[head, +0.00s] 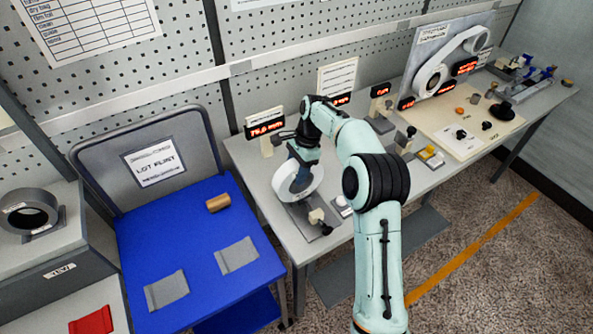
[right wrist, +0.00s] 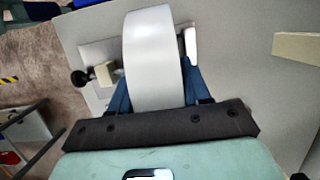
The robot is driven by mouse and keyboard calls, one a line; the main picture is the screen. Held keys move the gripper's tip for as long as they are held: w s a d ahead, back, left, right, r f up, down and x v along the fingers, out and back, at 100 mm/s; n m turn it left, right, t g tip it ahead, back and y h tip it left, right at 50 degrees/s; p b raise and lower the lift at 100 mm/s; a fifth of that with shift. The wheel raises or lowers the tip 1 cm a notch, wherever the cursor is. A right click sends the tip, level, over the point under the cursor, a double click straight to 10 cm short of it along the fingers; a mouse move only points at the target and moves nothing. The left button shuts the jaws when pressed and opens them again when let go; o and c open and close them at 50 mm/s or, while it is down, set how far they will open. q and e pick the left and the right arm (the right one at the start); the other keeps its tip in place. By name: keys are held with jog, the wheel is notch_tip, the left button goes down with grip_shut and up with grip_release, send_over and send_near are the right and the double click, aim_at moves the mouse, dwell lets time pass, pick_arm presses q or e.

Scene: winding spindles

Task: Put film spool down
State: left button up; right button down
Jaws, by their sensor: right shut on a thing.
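The film spool (head: 313,187) is a white roll with a dark centre in the head view. My right gripper (head: 300,172) is shut on it, over the left end of the grey table. In the right wrist view the spool (right wrist: 152,50) shows as a broad pale band between the blue fingers of my right gripper (right wrist: 158,88). Below it lies a grey plate with a cream block and black knob (head: 318,216). I cannot tell whether the spool touches the plate. My left gripper is not in view.
A red-lit display (head: 265,128) stands behind the spool. Small fixtures and a cream board (head: 458,112) occupy the table farther right. A blue cart (head: 200,268) to the left holds a brown cylinder (head: 218,203) and two grey cloth-like pieces. My right arm crosses the table front.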

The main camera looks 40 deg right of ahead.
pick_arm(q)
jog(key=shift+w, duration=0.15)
pick_arm(e)
jog(key=shift+w, duration=0.15)
jog(key=c, duration=0.5)
grip_release()
jog(key=p+v, duration=0.1)
jog(key=v, duration=0.9)
jog(key=shift+w+r+p, duration=0.1)
jog(key=shift+r+p, duration=0.2)
jog(key=shift+p, duration=0.1)
jog(key=shift+s+d+r, duration=0.2)
jog(key=shift+s+r, duration=0.1)
jog(key=shift+r, duration=0.45)
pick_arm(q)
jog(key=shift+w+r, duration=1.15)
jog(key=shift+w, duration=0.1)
pick_arm(e)
jog(key=shift+w, duration=0.1)
